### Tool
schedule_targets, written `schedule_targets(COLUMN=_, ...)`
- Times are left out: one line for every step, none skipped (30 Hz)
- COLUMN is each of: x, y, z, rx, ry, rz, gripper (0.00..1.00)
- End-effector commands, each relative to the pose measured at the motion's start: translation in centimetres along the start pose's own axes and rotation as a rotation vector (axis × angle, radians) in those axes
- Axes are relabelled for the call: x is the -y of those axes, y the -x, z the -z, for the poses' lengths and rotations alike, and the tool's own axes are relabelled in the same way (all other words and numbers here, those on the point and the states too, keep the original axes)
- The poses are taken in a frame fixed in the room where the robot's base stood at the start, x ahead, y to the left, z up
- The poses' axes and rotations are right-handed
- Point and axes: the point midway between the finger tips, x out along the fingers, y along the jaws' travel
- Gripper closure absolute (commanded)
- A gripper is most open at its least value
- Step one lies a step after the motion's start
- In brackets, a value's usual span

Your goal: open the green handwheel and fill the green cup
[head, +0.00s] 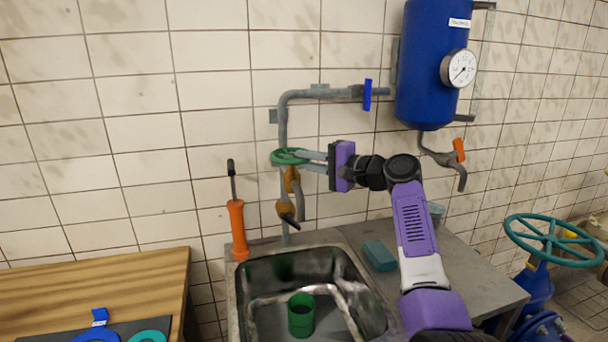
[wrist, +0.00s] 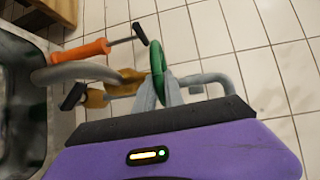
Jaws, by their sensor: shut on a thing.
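The green handwheel (head: 289,157) sits on the grey pipe above the sink, against the tiled wall. My gripper (head: 306,160) reaches it from the right, with its fingers shut on the wheel's rim. In the wrist view the handwheel (wrist: 158,68) shows edge-on between the fingertips (wrist: 163,90). The green cup (head: 301,314) stands upright in the sink basin, below the brass tap and spout (head: 288,208). I cannot tell whether water is running or whether the cup holds any.
The sink (head: 240,300) has a steel counter with a teal block (head: 380,256). An orange-handled tool (head: 237,230) stands left of the tap. A blue tank (head: 430,70) with a gauge hangs at upper right. A wooden table (head: 100,290) is at left, a large teal wheel (head: 553,240) at right.

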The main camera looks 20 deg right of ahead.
Motion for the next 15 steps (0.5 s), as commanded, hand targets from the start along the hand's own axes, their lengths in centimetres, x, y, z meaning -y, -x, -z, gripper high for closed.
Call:
schedule_targets(x=-0.57, y=-0.08, z=0.38, rx=0.023, ry=-0.001, rz=-0.001, gripper=1.00)
schedule_targets(x=-0.51, y=-0.09, z=0.43, rx=0.039, ry=0.000, rz=-0.001, gripper=1.00)
schedule_targets(x=-0.48, y=-0.12, z=0.50, rx=0.058, ry=0.001, rz=-0.001, gripper=1.00)
schedule_targets(x=-0.50, y=-0.13, z=0.54, rx=0.072, ry=0.001, rz=-0.003, gripper=1.00)
schedule_targets(x=-0.47, y=-0.11, z=0.60, rx=0.084, ry=0.003, rz=-0.002, gripper=1.00)
schedule_targets(x=-0.39, y=-0.08, z=0.67, rx=0.098, ry=0.003, rz=-0.001, gripper=1.00)
schedule_targets(x=-0.39, y=-0.07, z=0.68, rx=0.108, ry=0.004, rz=-0.002, gripper=1.00)
schedule_targets(x=-0.32, y=-0.05, z=0.69, rx=0.116, ry=0.006, rz=-0.002, gripper=1.00)
schedule_targets(x=-0.28, y=-0.04, z=0.69, rx=0.126, ry=0.006, rz=-0.001, gripper=1.00)
schedule_targets(x=-0.25, y=-0.03, z=0.68, rx=0.132, ry=0.006, rz=-0.001, gripper=1.00)
schedule_targets(x=-0.21, y=-0.02, z=0.66, rx=0.137, ry=0.006, rz=0.000, gripper=1.00)
schedule_targets(x=-0.11, y=0.00, z=0.63, rx=0.143, ry=0.008, rz=0.000, gripper=1.00)
schedule_targets(x=-0.07, y=0.01, z=0.61, rx=0.145, ry=0.008, rz=0.001, gripper=1.00)
schedule_targets(x=-0.05, y=0.02, z=0.60, rx=0.147, ry=0.009, rz=0.001, gripper=1.00)
schedule_targets(x=-0.03, y=0.03, z=0.59, rx=0.148, ry=0.009, rz=0.001, gripper=1.00)
